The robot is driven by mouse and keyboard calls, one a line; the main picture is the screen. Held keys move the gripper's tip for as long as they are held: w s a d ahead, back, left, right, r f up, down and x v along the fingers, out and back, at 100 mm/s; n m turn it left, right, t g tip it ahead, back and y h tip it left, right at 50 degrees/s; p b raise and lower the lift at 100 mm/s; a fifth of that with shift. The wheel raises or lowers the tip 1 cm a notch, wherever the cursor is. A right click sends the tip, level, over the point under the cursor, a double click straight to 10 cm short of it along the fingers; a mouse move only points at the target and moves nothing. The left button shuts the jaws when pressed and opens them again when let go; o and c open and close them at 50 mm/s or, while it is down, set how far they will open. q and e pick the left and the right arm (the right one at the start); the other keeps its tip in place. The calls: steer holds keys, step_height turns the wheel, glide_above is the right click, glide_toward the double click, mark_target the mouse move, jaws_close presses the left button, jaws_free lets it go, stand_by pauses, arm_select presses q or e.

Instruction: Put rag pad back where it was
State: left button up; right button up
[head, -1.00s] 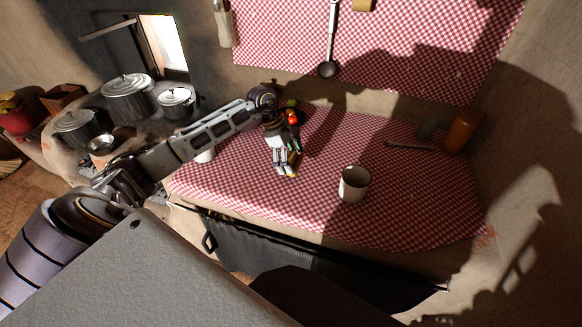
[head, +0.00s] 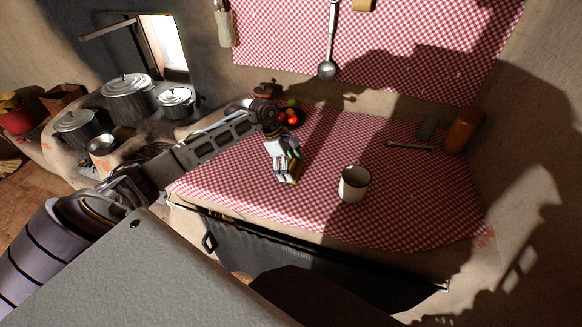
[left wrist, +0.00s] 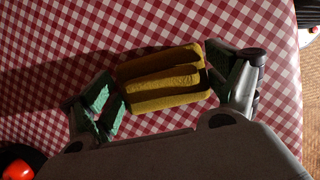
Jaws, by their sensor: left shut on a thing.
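The rag pad is a folded yellow pad, seen clearly in the left wrist view (left wrist: 163,80). My left gripper (left wrist: 165,88) is shut on it, with green-padded fingers at its two ends. In the head view my left gripper (head: 288,172) points down over the red-and-white checked cloth (head: 410,190) on the counter, left of the white mug (head: 354,184). Only a little yellow of the pad shows there beside the fingers. I cannot tell whether the pad touches the cloth. My right gripper is not in view.
A dark bowl of tomatoes (head: 291,119) stands behind my left gripper. An orange canister (head: 461,130) and a spoon (head: 408,146) are at the right. Lidded pots (head: 127,98) stand on the hearth at left.

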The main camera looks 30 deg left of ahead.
arm_select(q)
steer(key=shift+f, duration=0.1)
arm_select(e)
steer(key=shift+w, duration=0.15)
arm_select(q)
steer(key=o, duration=0.7)
steer(key=shift+c, duration=0.2)
steer(key=shift+o, duration=1)
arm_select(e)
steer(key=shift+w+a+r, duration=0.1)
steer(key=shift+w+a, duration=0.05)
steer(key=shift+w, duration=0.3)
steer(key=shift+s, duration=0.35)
